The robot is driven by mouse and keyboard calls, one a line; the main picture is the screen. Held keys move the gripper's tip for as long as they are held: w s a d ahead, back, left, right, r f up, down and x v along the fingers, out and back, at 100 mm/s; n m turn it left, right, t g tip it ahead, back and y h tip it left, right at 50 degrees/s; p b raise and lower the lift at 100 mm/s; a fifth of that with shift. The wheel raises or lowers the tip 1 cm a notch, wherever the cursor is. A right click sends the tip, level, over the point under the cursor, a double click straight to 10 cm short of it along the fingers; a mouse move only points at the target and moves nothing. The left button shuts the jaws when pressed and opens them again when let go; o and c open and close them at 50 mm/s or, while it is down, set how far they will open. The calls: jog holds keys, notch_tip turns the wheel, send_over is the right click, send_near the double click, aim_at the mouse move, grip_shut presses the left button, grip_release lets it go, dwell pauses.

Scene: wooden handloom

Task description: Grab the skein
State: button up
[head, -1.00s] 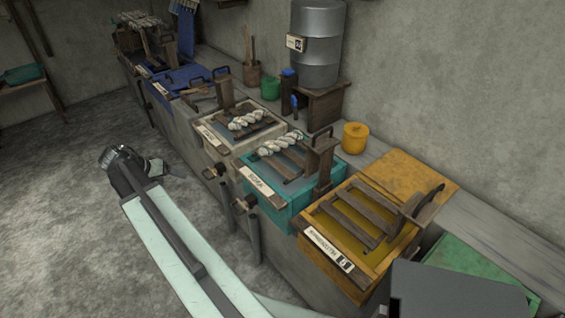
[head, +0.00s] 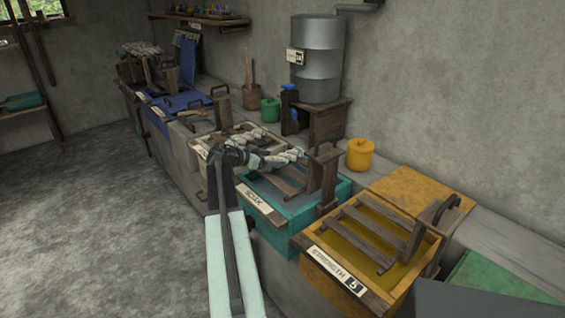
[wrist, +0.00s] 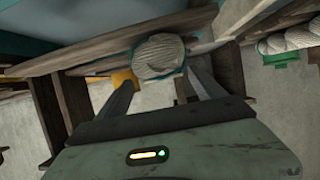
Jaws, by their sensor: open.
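A white twisted skein (head: 284,157) lies across the teal vat (head: 283,238) marked SOAK. A second pale skein (head: 240,138) lies on the cream vat behind it. My gripper (head: 256,160) is at the left end of the teal vat's skein, and my arm covers part of that end. In the wrist view the skein (wrist: 158,55) shows end-on, ahead of and between the two spread fingers of my gripper (wrist: 160,82). The fingers are open. I cannot tell whether they touch it. The other skein (wrist: 290,38) is at the right of the wrist view.
Wooden slats and an upright post (head: 329,178) stand on the teal vat close to the skein. A yellow vat (head: 335,285) is at the front right. A yellow pot (head: 360,154) and a green pot (head: 270,109) stand by the wall. Open floor is at the left.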

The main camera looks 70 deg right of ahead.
aim_at(275, 158)
jog(key=b+x, duration=0.1)
jog(key=x, duration=0.3)
jog(key=shift+w+d+f+b, duration=0.1)
jog(key=shift+d+f+b, duration=0.25)
jog(key=shift+d, duration=0.1)
jog(key=shift+r, duration=0.1)
jog(key=c, duration=1.6)
jog(key=shift+r, duration=0.1)
